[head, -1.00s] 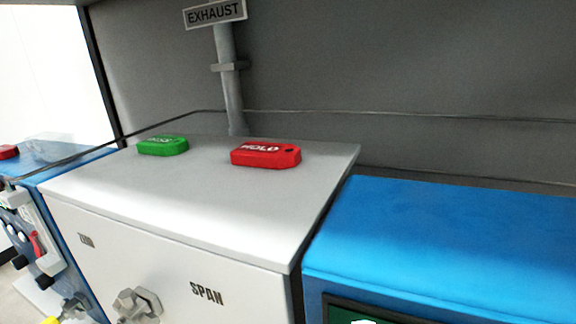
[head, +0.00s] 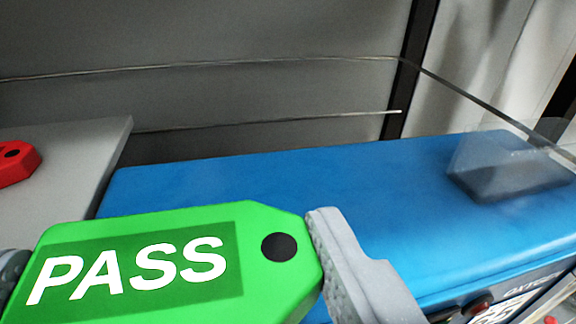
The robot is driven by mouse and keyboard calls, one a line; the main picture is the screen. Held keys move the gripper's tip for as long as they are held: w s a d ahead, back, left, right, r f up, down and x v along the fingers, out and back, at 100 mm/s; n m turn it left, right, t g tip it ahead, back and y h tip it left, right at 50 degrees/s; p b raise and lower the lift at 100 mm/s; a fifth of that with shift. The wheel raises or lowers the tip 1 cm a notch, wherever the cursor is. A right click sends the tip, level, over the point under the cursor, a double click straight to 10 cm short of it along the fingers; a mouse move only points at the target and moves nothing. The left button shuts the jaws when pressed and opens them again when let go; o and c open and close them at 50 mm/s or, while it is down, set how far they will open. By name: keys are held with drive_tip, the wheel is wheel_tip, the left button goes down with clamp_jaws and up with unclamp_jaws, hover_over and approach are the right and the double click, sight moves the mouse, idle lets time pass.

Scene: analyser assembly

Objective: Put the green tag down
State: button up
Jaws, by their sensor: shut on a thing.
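The green tag (head: 262,218) fills the lower left of the head view. It has white PASS lettering and a black dot near its right end. My gripper (head: 165,275) is shut on the tag, with one grey finger at its right end and the other partly cut off at the left edge. The tag shows in front of a blue cabinet top (head: 300,172). How far it is above that top, I cannot tell.
A red tag (head: 14,165) lies on the grey cabinet top (head: 85,140) at the left. A clear box with a dark base (head: 505,175) stands on the blue top at the right. Thin lines (head: 250,62) run along the grey back wall. The middle of the blue top is clear.

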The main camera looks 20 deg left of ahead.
sight(274, 215)
drive_tip(key=w, duration=0.5)
drive_tip(key=w+p, duration=0.1)
drive_tip(key=w, duration=0.2)
drive_tip(key=shift+f, duration=0.4)
drive_tip(key=shift+w+a+f, duration=0.1)
drive_tip(key=shift+w+f, duration=0.05)
drive_tip(key=shift+f, duration=1.55)
drive_tip(key=shift+f, duration=0.15)
drive_tip(key=o, duration=1)
